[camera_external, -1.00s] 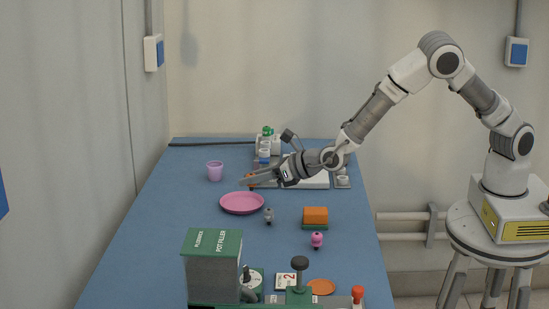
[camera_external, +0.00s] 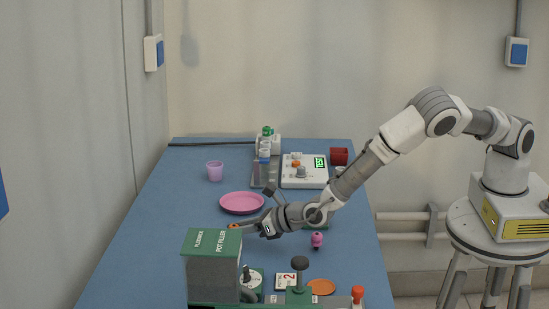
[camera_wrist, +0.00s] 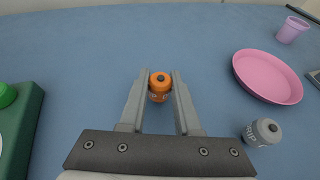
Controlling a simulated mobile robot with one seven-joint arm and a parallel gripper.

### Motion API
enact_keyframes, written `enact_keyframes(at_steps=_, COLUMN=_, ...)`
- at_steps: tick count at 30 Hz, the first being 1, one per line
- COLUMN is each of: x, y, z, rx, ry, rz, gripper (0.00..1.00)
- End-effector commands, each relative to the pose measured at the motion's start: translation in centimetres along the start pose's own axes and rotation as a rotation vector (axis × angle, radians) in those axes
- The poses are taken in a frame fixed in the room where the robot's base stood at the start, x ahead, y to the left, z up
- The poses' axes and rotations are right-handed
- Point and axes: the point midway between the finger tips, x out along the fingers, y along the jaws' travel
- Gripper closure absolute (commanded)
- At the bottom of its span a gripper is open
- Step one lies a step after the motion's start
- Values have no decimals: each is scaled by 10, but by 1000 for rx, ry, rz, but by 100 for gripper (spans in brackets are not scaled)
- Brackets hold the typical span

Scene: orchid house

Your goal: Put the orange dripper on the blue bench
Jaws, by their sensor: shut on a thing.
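The orange dripper (camera_wrist: 159,86) is a small orange piece with a dark top, between my fingertips in the wrist view. It shows as a small orange spot (camera_external: 233,226) in the outside view. My gripper (camera_external: 236,227) is shut on it, low over the blue bench (camera_external: 150,235), behind the green pot filler and in front of the pink plate. I cannot tell whether the dripper touches the bench surface. The blue bench also fills the wrist view (camera_wrist: 90,70), with bare surface around the dripper.
The pink plate (camera_external: 242,203) and a grey dripper (camera_wrist: 262,132) are close by. The pot filler (camera_external: 212,265) stands in front. A pink dripper (camera_external: 317,239) and an orange disc (camera_external: 322,287) are to the right. A purple cup (camera_external: 215,171) stands farther back. The bench's left side is clear.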

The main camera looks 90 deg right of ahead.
Motion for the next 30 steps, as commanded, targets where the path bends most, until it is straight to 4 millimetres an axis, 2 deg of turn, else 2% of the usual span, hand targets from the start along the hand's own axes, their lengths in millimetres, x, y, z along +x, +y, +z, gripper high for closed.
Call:
enact_keyframes(at_steps=10, x=2, y=0, z=-4, rx=1, ry=-2, rz=0, gripper=100)
enact_keyframes(at_steps=11, x=2, y=0, z=-2, rx=1, ry=-2, rz=0, gripper=65)
enact_keyframes(at_steps=15, x=1, y=0, z=-2, rx=1, ry=-2, rz=0, gripper=40)
enact_keyframes(at_steps=26, x=0, y=0, z=1, rx=1, ry=-2, rz=0, gripper=39)
enact_keyframes(at_steps=30, x=-10, y=1, z=3, rx=3, ry=-2, rz=1, gripper=39)
